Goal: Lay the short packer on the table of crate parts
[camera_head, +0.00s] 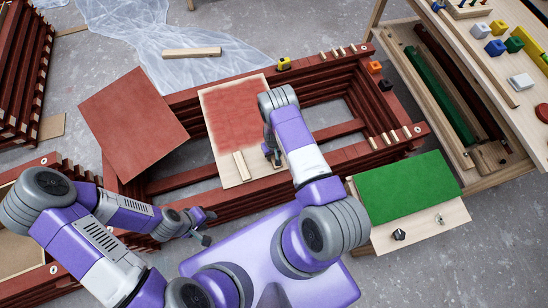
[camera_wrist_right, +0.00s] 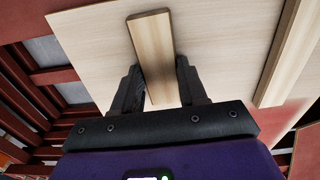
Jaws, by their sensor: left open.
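My right gripper (camera_head: 273,157) is over the pale board with a red painted patch (camera_head: 228,112). In the right wrist view its fingers (camera_wrist_right: 160,75) are close on both sides of a short pale wooden piece (camera_wrist_right: 152,45), apparently the short packer, and seem shut on it. The piece stands out from the board at a tilt. A similar pale batten (camera_head: 241,166) lies on the board, left of the gripper; it also shows in the right wrist view (camera_wrist_right: 290,50). My left gripper (camera_head: 206,227) is open and empty beside the red crate frame. I cannot tell which surface is the table of crate parts.
The board lies across a red slatted crate (camera_head: 340,140). A red-brown panel (camera_head: 133,123) lies at its left. A wooden bench (camera_head: 480,45) with coloured blocks stands at right, near a green panel (camera_head: 405,190). Plastic sheeting (camera_head: 180,25) with a batten (camera_head: 192,52) lies behind.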

